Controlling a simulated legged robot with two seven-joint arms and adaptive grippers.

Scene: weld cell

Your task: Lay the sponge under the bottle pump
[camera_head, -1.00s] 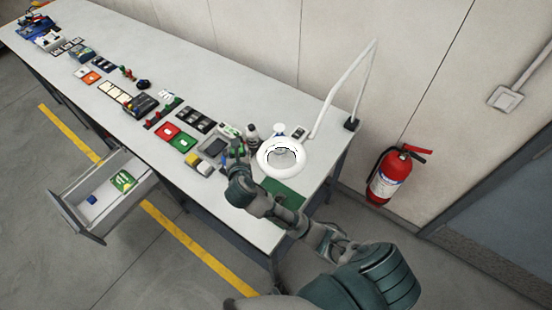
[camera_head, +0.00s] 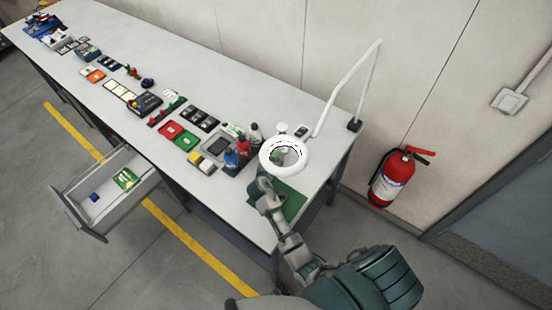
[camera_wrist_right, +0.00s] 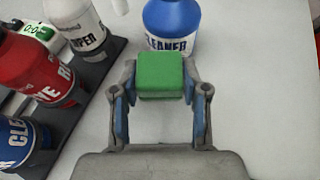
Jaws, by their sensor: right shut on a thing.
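My right gripper (camera_wrist_right: 160,78) is shut on a green block-shaped sponge (camera_wrist_right: 160,73), held between its two fingers in the wrist view. Just beyond the sponge stands a blue bottle labelled CLEANER (camera_wrist_right: 171,22); its top is cut off by the frame. The sponge overlaps the lower front of this bottle in the picture, so I cannot tell whether they touch. In the head view a bottle with a white top (camera_head: 282,128) stands behind the lamp ring. My right gripper (camera_head: 265,172) is beside the ring there, partly hidden. My left gripper is not in view.
A dark tray (camera_wrist_right: 98,77) at left holds a red bottle (camera_wrist_right: 40,68), a white bottle (camera_wrist_right: 77,22) and a blue bottle (camera_wrist_right: 18,140). The white magnifier lamp ring (camera_head: 264,153) hangs over the work spot. A green mat (camera_head: 291,204) lies near the bench end.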

